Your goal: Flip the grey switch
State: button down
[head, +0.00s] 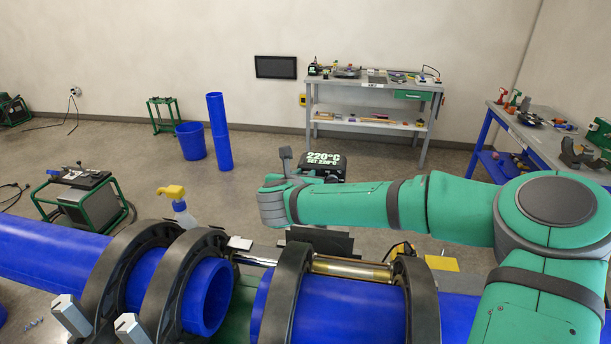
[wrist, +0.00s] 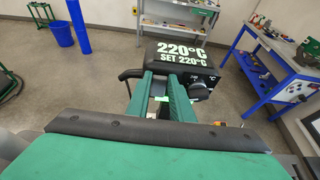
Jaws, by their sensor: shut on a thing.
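The black control box (wrist: 180,55) with the white "220°C SET 220°C" display is ahead of my gripper in the wrist view. It also shows in the head view (head: 322,165), partly behind my arm. My gripper (wrist: 160,82) has its two green fingers at the box's lower front, left of a dark round knob (wrist: 200,87). The fingers are shut on a small greyish part, which appears to be the grey switch (wrist: 160,88). The fingers mostly hide it, so its position cannot be told. In the head view my arm hides the fingertips.
Blue pipes (head: 345,310) in dark clamp rings (head: 280,305) lie below my arm. A yellow-topped spray bottle (head: 183,212) stands left of it. A grey workbench (head: 375,85) is at the back wall, and a blue-legged table (wrist: 270,70) is at right.

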jog(key=shift+s+a+f+t, duration=0.2)
jog(key=shift+a+t, duration=0.2)
jog(key=shift+t, duration=0.1)
jog(key=c, duration=1.6)
grip_release()
jog(key=shift+o, duration=0.2)
jog(key=shift+d, duration=0.2)
jog(key=shift+r, duration=0.1)
jog(key=v, duration=1)
jog(key=shift+s+a, duration=0.2)
